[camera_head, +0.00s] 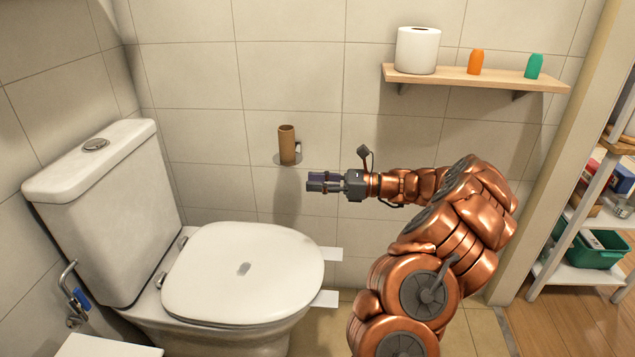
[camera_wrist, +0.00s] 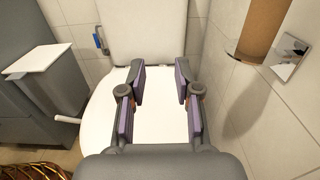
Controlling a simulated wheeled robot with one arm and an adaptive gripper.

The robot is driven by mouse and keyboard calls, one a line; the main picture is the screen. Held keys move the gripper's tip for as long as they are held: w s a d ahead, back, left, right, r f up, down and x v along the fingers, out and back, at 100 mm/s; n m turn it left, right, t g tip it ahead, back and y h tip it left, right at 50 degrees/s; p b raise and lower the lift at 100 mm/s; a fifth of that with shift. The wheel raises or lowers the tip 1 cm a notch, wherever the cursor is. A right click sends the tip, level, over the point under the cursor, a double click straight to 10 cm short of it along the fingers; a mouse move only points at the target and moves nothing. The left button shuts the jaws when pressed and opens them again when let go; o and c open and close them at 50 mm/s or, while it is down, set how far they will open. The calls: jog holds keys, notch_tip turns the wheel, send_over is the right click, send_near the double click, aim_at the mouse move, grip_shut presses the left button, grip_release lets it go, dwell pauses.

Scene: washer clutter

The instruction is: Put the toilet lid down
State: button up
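The toilet lid (camera_head: 243,272) is white and lies flat, down over the bowl, in the head view. It also shows in the wrist view (camera_wrist: 160,124), partly hidden behind the gripper. The toilet tank (camera_head: 100,220) stands upright behind it at the left. My gripper (camera_head: 312,182) is above and to the right of the lid, pointing left, and does not touch it. In the wrist view the two fingers (camera_wrist: 158,82) stand apart with nothing between them.
A cardboard tube (camera_head: 287,145) sits on a wall holder near my gripper. A wooden shelf (camera_head: 480,77) on the wall holds a paper roll (camera_head: 417,50) and two small bottles. A bin (camera_wrist: 47,84) stands left of the toilet. A storage rack (camera_head: 590,215) is at the right.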

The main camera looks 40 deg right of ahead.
jog(key=o, duration=0.9)
jog(key=shift+c, duration=0.2)
jog(key=v, duration=1.2)
